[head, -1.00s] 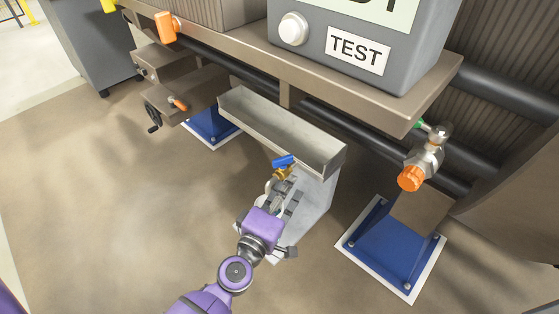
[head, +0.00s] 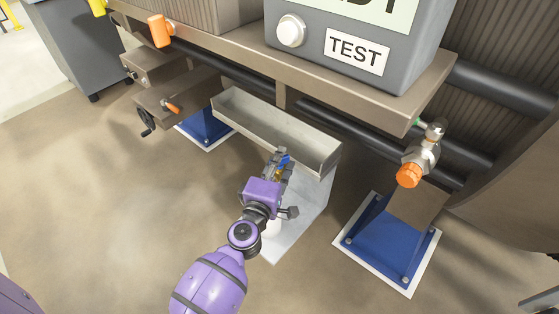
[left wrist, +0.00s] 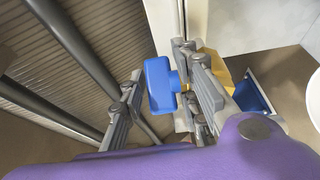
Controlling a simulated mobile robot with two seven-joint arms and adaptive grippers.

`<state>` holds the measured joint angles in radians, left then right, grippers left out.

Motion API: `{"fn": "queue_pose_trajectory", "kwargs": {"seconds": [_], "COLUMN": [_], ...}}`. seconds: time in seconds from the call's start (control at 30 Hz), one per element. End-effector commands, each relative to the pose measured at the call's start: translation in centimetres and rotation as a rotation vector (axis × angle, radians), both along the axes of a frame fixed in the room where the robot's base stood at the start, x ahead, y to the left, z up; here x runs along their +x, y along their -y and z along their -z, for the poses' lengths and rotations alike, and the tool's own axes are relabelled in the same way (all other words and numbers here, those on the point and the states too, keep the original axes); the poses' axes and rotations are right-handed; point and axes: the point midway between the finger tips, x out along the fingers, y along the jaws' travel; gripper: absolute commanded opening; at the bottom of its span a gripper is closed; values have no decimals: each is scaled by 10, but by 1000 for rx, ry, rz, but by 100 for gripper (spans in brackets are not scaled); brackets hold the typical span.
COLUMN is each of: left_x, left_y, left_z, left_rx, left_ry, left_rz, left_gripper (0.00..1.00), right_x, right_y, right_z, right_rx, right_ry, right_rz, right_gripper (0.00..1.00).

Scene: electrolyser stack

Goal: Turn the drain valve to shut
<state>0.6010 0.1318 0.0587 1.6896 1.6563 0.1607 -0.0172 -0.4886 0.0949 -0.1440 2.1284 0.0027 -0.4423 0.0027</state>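The drain valve has a blue handle (head: 284,160) and a brass body, and sits in front of the grey metal trough (head: 270,128). In the left wrist view the blue handle (left wrist: 160,85) lies between the two fingers of my left gripper (left wrist: 165,100), with a gap showing on the left finger's side. Part of the brass body (left wrist: 236,70) shows behind the right finger. In the head view my left gripper (head: 277,172) reaches up to the valve and covers most of it. The fingers look open around the handle; contact is not clear. My right gripper is not recognisable in view.
An orange-capped valve (head: 410,174) hangs at the right of the bench above a blue foot (head: 390,245). A grey TEST box (head: 358,50) stands on the bench. A black handwheel (head: 147,122) and orange handle (head: 173,107) are at the left. Open floor lies at the left.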

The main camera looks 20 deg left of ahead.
Motion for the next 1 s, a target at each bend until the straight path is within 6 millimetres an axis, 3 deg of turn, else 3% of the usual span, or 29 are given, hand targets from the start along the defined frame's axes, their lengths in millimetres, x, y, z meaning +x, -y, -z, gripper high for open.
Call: {"fn": "queue_pose_trajectory", "kwargs": {"seconds": [0.2, 0.43, 0.77, 1.0], "left_x": [0, 0, 0, 1], "left_y": [0, 0, -1, -2], "left_z": [0, 0, 0, 2], "left_rx": [1, 1, 3, 7], "left_ry": [0, 0, 3, 3], "left_rz": [0, 0, 36, 170], "left_gripper": [30, 0, 0, 0], "right_x": [0, 0, 0, -2], "right_y": [0, 0, 0, 0], "right_z": [0, 0, 0, 8], "right_rx": [0, 1, 1, 0], "right_ry": [0, 0, 0, -7], "right_rz": [0, 0, 0, 0], "right_gripper": [40, 40, 40, 40]}}
